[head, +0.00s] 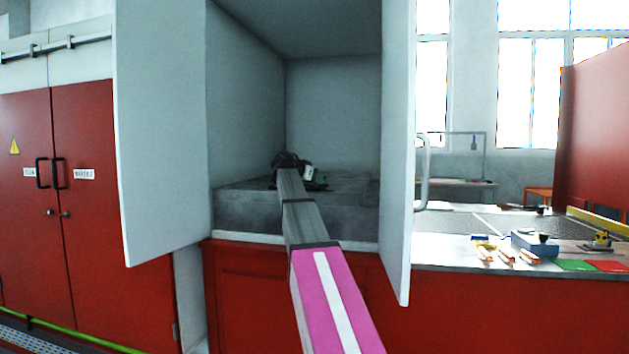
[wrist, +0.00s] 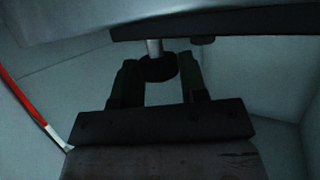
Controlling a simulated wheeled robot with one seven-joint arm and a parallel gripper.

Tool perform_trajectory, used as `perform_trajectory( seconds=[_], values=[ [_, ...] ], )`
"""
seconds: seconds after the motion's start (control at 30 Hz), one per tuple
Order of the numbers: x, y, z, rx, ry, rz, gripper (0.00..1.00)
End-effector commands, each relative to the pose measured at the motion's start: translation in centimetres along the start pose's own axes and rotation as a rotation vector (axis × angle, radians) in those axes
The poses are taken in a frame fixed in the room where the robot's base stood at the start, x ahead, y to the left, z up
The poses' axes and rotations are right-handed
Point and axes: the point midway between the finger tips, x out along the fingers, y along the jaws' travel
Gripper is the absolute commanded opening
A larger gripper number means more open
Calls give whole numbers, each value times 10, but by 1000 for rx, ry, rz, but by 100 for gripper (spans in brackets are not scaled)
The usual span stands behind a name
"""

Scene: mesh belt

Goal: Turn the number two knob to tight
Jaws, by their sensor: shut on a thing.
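My gripper (head: 291,164) is inside the open grey cabinet in the head view, at the far end of my arm. It is small and dark there, so its fingers are hard to make out. In the wrist view my gripper (wrist: 158,76) has its two dark fingers on either side of a dark round knob (wrist: 160,69). It is shut on this knob. A short pale metal stem (wrist: 153,47) joins the knob to a dark bar above. No number or tight mark can be read.
The cabinet's left door (head: 160,130) and right door (head: 398,150) stand open on either side of my arm. A grey slab (head: 250,208) covers the cabinet floor. To the right, a worktop (head: 450,250) carries a blue block (head: 534,243) and small tools.

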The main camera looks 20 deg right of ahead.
Motion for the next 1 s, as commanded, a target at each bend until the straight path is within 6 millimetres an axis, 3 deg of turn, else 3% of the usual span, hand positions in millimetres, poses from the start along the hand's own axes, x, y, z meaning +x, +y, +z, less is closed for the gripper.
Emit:
perform_trajectory(
  seconds=[0.07, 0.1, 0.17, 0.57, 1.0],
  values=[
    [0, 0, 2, 0, -4, 1, 16],
    [0, 0, 2, 0, -4, 1, 49],
    [0, 0, 1, 0, -3, 1, 65],
    [-8, 0, 1, -1, -1, -1, 65],
    [-84, 1, 1, 0, -2, -2, 65]
  ],
)
